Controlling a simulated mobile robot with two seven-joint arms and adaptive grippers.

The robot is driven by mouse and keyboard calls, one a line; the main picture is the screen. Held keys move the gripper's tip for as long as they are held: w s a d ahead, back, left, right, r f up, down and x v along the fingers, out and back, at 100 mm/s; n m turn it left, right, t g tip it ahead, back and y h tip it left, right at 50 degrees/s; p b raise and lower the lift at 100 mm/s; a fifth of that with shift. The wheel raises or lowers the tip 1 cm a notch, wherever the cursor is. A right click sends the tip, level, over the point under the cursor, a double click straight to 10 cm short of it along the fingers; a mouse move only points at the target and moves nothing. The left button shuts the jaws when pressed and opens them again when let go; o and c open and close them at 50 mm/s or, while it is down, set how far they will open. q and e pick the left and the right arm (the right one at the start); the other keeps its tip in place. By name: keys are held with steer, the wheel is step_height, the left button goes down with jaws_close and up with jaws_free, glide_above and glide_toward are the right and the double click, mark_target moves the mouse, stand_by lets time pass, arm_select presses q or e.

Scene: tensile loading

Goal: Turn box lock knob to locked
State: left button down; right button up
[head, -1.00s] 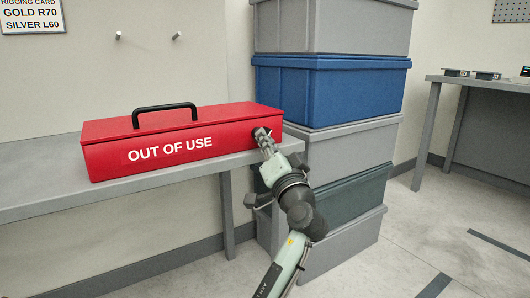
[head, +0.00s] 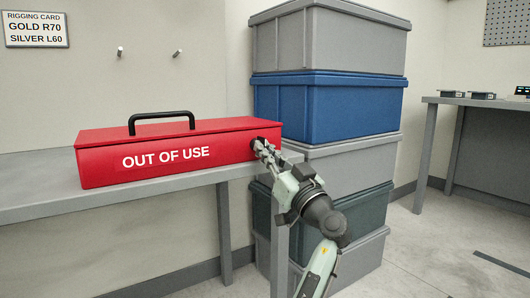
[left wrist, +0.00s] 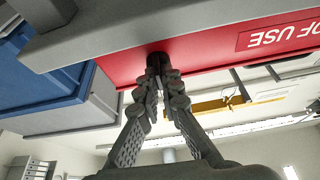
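The red box (head: 100,163) marked OUT OF USE lies on a grey bench, its black handle on top. Its lock knob is at the right end, mostly hidden by my left gripper (head: 262,149) in the head view. The knob's lock marking is not visible. My right gripper is in neither current view.
The grey bench (head: 60,203) ends just right of the box. A stack of grey and blue crates (head: 345,105) stands behind my left arm. A second table (head: 480,104) with small devices is at the far right. A rigging card (head: 35,29) hangs on the wall.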

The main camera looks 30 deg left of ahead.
arm_select(q)
steer(key=shift+d+n, duration=0.1)
steer(key=shift+n, duration=0.3)
steer(key=c, duration=1.7)
jaws_free()
steer(key=s+d, duration=0.2)
steer(key=d, duration=0.2)
steer(key=s+d, duration=0.1)
steer(key=d, duration=0.4)
steer(key=s+d+f, duration=0.1)
steer(key=s+d, duration=0.1)
steer(key=d, duration=0.2)
steer(key=shift+s+d+f, duration=0.1)
steer(key=shift+s+d, duration=0.2)
